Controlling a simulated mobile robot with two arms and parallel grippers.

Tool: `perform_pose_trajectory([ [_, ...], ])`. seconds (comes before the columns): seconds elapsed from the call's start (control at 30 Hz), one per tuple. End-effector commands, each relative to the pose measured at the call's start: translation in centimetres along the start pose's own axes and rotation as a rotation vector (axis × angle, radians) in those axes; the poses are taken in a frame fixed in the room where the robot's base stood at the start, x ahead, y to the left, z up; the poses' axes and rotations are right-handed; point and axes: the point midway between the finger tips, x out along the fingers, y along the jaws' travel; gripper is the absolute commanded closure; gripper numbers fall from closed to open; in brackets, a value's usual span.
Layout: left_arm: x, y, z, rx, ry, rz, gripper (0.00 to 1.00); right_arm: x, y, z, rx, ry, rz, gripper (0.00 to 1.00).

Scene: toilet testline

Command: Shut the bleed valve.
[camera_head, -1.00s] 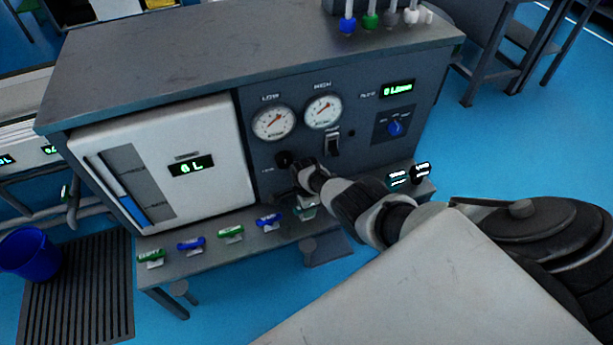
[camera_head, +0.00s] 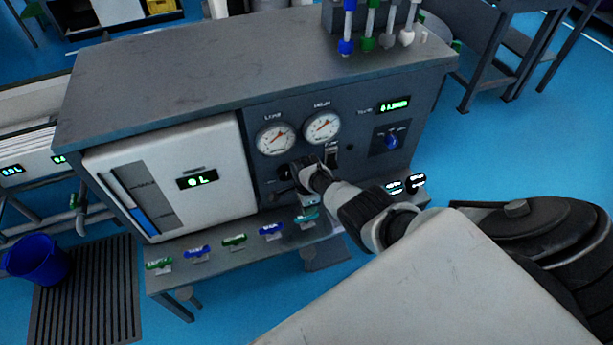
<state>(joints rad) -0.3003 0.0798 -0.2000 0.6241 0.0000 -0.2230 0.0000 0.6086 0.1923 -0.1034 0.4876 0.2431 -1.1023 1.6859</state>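The test bench has a dark front panel (camera_head: 425,108) with two round gauges. A small black knob or valve (camera_head: 284,172) sits low on the panel, below the left gauge. My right gripper (camera_head: 296,184) is at the panel just right of and below this knob, its fingers dark and partly hidden by my own wrist. I cannot tell whether it touches the knob, or whether it is open or shut. Several small valve handles line the front ledge, among them a teal one (camera_head: 306,217) under my wrist. Their labels are too small to read, so I cannot tell which is the bleed valve. My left gripper is out of view.
A blue selector knob (camera_head: 391,141) is at the panel's right. A blue bucket (camera_head: 38,262) stands by a floor grate at left.

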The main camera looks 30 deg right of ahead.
Motion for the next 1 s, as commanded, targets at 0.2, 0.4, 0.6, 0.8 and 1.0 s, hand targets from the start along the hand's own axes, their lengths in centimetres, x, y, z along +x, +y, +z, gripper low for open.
perform_pose_trajectory([
  [0.2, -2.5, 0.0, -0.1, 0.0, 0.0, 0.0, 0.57, -3.4, 0.0, -0.1, 0.001, 0.0, -0.002, 0.53],
  [0.4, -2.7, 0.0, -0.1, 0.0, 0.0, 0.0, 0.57, -3.9, 0.0, -0.1, 0.001, 0.001, -0.001, 0.53],
  [0.6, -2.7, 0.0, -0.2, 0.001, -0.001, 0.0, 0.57, -3.8, -0.1, -0.1, 0.001, 0.001, -0.001, 0.53],
  [0.8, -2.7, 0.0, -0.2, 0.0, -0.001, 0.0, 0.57, -3.9, -0.1, -0.1, 0.001, 0.001, -0.001, 0.53],
  [1.0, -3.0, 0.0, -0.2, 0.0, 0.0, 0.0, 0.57, -2.6, 1.4, -0.2, -0.063, 0.011, 0.001, 0.53],
])
